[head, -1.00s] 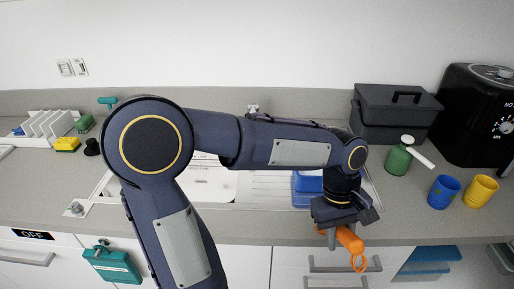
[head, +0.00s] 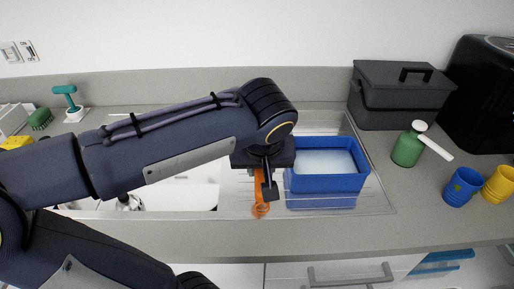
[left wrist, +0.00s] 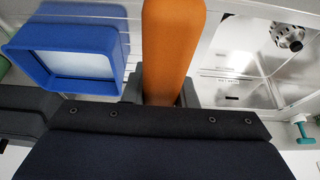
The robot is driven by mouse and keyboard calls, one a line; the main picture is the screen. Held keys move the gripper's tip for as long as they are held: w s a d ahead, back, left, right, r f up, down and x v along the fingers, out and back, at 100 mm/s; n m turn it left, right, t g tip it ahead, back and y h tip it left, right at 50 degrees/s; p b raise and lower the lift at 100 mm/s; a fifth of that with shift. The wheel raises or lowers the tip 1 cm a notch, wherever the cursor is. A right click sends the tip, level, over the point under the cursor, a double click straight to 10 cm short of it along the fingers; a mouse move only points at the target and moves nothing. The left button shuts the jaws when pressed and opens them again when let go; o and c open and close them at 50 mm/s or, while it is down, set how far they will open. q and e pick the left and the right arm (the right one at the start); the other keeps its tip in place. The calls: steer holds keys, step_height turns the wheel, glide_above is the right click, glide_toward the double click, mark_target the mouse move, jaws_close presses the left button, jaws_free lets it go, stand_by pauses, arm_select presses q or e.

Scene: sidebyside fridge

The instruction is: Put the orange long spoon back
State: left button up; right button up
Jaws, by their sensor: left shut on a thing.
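The orange long spoon (head: 259,196) is in my left gripper (head: 269,192), over the sink's drainboard just left of the blue basin in the head view. In the left wrist view its thick orange handle (left wrist: 171,45) stands between the fingers of my left gripper (left wrist: 160,90), which is shut on it. The far part of the spoon runs out of the top of that view. In the head view my wrist hides part of the spoon. My right gripper is in neither view.
A blue basin (head: 327,181) stands on the drainboard (head: 375,200), right of the spoon. The steel sink bowl (left wrist: 245,50) lies on its other side. A green bottle (head: 407,147), blue cup (head: 463,187), yellow cup (head: 500,185) and dark box (head: 402,95) stand to the right.

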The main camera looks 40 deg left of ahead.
arm_select(q)
steer(key=w+a+f, duration=0.1)
steer(key=w+a, duration=0.1)
steer(key=w+a+f, duration=0.1)
steer(key=w+a, duration=0.1)
steer(key=w+a+f+p, duration=0.1)
steer(key=w+f, duration=0.1)
steer(key=shift+w+a, duration=0.4)
steer(key=w+f, duration=0.1)
steer(key=w+a+f, duration=0.1)
steer(key=f, duration=0.1)
steer(key=w+a+f, duration=0.1)
steer(key=shift+a+f, duration=0.25)
steer(key=shift+f, duration=0.15)
steer(key=shift+w+a+f, duration=0.2)
steer(key=shift+w+f, duration=0.05)
steer(key=shift+f, duration=0.1)
steer(key=shift+w+a+f, duration=0.1)
steer(key=shift+w+f, duration=0.05)
steer(key=shift+f, duration=1.4)
steer(key=shift+f+b, duration=0.2)
steer(key=shift+b, duration=0.2)
steer(key=o, duration=1)
steer(key=shift+r, duration=0.1)
